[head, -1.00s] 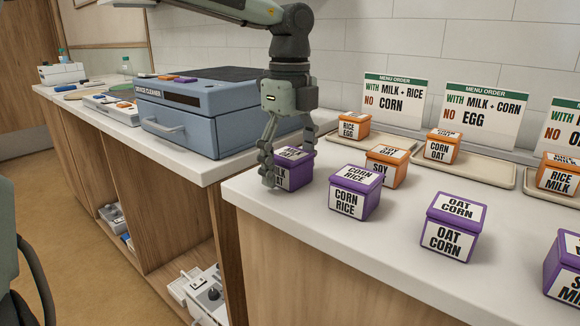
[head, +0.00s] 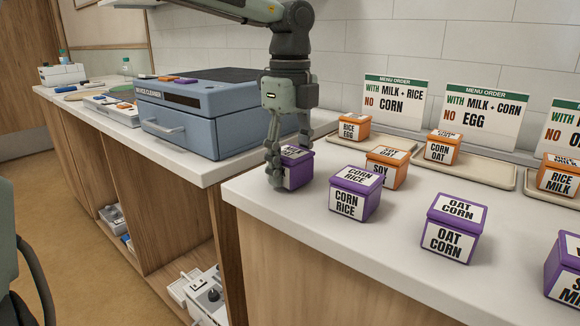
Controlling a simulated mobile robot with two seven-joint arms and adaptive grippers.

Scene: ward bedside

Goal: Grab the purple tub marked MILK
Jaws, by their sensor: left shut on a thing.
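A purple tub (head: 300,172) stands at the left end of the white counter, and its front label is hidden behind my gripper. My left gripper (head: 274,170) reaches down from above and is shut on this tub, with its fingers at the tub's left side. The tub appears to rest on the counter. My right gripper does not show.
Purple tubs marked CORN RICE (head: 355,193) and OAT CORN (head: 453,228) stand to the right. An orange SOY OAT tub (head: 388,167) is just behind. Trays (head: 472,168) with orange tubs and menu cards (head: 394,101) line the back. A blue device cleaner (head: 205,118) stands left.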

